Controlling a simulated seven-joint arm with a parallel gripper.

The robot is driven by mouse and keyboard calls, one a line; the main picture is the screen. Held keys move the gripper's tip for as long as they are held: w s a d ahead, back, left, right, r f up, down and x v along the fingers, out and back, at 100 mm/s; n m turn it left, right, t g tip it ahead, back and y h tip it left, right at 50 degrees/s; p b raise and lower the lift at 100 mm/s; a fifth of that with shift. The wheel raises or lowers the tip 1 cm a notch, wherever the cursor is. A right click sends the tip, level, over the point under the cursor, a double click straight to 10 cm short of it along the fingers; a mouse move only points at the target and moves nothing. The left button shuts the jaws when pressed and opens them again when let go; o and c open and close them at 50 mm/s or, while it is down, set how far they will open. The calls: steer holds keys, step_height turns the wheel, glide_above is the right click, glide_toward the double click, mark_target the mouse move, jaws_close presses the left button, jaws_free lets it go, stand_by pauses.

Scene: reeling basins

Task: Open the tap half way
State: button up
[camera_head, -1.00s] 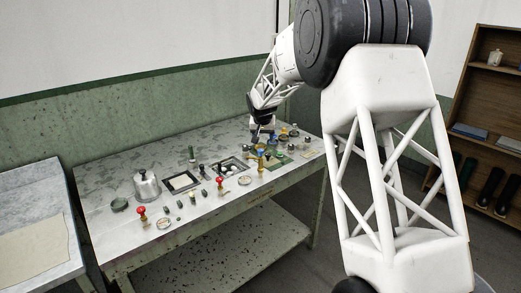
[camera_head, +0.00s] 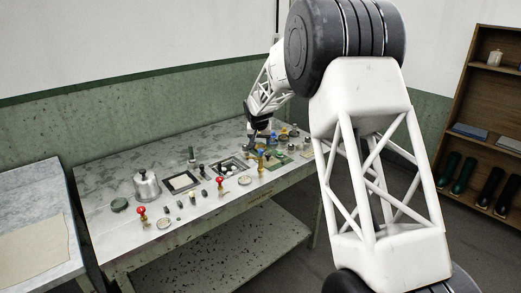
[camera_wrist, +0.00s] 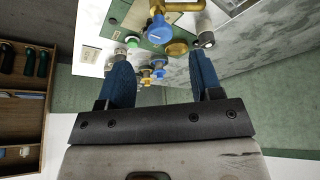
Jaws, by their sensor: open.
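A brass tap with a blue handle (camera_wrist: 159,28) shows at the top middle of the wrist view, beyond my fingertips. It also shows as a small upright yellow fitting (camera_head: 261,161) near the right part of the bench in the head view. My gripper (camera_wrist: 159,60) is open, with its two blue fingers apart and nothing held between them. In the head view my gripper (camera_head: 256,141) is above the bench, behind the tap and apart from it. How far the tap is turned cannot be told.
The grey bench (camera_head: 120,165) carries a metal kettle (camera_head: 147,186), red-topped fittings (camera_head: 142,211), basins with dark frames (camera_head: 182,182) and several small knobs near the tap. A wooden shelf (camera_head: 478,130) is at right.

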mark_target(261, 150)
steer(key=shift+x, duration=3.05)
steer(key=c, duration=0.9)
